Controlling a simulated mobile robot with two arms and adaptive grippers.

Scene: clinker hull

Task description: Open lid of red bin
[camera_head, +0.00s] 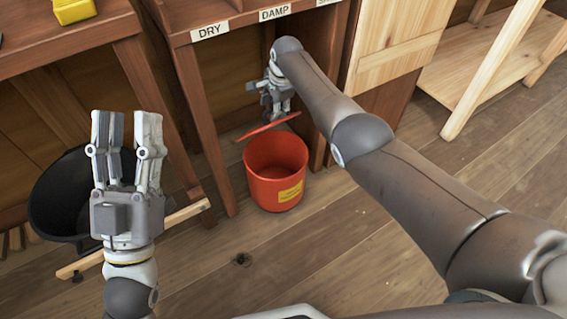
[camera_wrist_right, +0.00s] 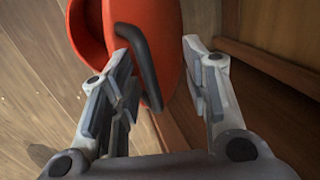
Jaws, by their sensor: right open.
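The red bin (camera_head: 262,187) stands on the floor under the bench, with a yellow label on its front; its inside shows. Its red lid (camera_head: 268,127) is raised at the back rim, seen nearly edge-on. In the right wrist view the lid (camera_wrist_right: 171,50) with its dark handle (camera_wrist_right: 146,70) lies across the gap of my right gripper (camera_wrist_right: 158,50), and the bin (camera_wrist_right: 88,30) is at upper left. The right gripper is open, just above the lid in the head view (camera_head: 272,108); contact is unclear. My left gripper (camera_head: 127,118) is open and empty.
A black bin (camera_head: 60,190) stands at the left, partly behind my left gripper. The wooden bench has labels including DRY (camera_head: 209,31) and DAMP (camera_head: 274,13). Its legs flank the red bin. A pale wooden shelf (camera_head: 485,70) is at right. The front floor is clear.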

